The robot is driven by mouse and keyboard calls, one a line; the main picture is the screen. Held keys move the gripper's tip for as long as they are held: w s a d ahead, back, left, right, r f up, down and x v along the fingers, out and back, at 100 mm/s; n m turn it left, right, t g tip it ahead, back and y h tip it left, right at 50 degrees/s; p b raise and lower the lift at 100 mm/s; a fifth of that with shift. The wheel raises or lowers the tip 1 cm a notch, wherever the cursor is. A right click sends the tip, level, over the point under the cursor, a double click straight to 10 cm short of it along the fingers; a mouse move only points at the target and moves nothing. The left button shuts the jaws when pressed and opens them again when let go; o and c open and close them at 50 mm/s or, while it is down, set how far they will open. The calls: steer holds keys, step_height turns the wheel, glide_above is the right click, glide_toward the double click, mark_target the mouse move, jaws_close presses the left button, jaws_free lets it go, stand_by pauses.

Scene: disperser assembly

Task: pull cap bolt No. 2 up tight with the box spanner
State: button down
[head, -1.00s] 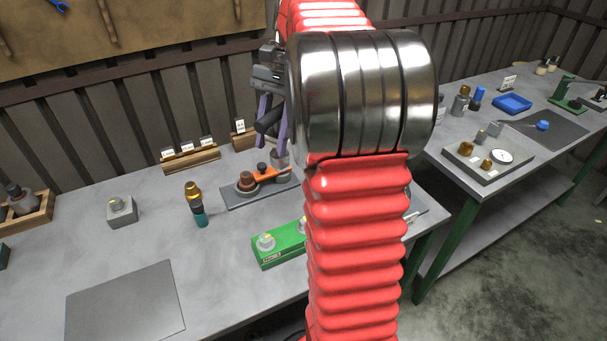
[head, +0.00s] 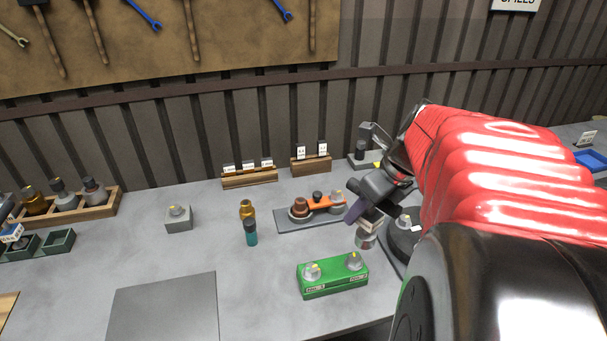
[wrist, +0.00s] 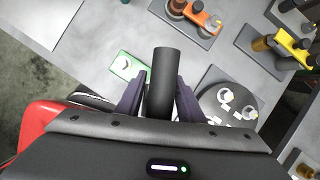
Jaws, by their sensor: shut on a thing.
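My gripper (wrist: 155,92) is shut on a dark cylinder, apparently the box spanner (wrist: 162,75), held between its purple fingers in the wrist view. In the head view my gripper (head: 368,208) is above the right part of the bench, and the spanner is hard to make out there. A round dark cap (wrist: 226,120) with several pale, yellow-marked bolts is right of the spanner in the wrist view; its edge (head: 398,238) shows below my arm in the head view. Which bolt is No. 2 I cannot tell. Whether the spanner touches one is unclear.
A green block (head: 333,286) with two yellow-marked bolts stands in front. Behind it are a grey plate (head: 284,223) with an orange-armed fixture, a gold-and-teal tool (head: 249,225) and a small grey block (head: 179,219). The bare mat (head: 165,308) at front left is clear.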

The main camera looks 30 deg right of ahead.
steer(key=shift+a+f+m+h, duration=0.1)
steer(key=shift+f+m+h, duration=0.4)
steer(key=shift+m, duration=0.5)
steer(key=shift+w+f+m+h, duration=0.1)
steer(key=shift+f+m+h, duration=0.3)
steer(key=shift+m, duration=0.6)
steer(key=shift+w+d+m+g+h, duration=0.15)
steer(key=shift+d+m+h, duration=0.1)
steer(key=shift+m, duration=0.45)
steer(key=shift+w+d+m+g+h, duration=0.1)
steer(key=shift+w+m+h, duration=0.1)
steer(key=shift+m, duration=0.5)
steer(key=shift+w+d+m+g+h, duration=0.15)
steer(key=shift+d+m+h, duration=0.1)
steer(key=shift+m, duration=0.45)
steer(key=shift+a, duration=0.1)
steer(key=a+f+n+g+y, duration=0.1)
steer(key=n+y, duration=0.1)
steer(key=n, duration=0.6)
steer(key=s+a+f+n+g+y, duration=0.1)
steer(key=n+y, duration=0.1)
steer(key=n, duration=0.6)
steer(key=a+f+n+g+y, duration=0.1)
steer(key=n+g+y, duration=0.1)
steer(key=n, duration=0.7)
steer(key=shift+s+f+y, duration=0.4)
steer(key=shift+y, duration=0.1)
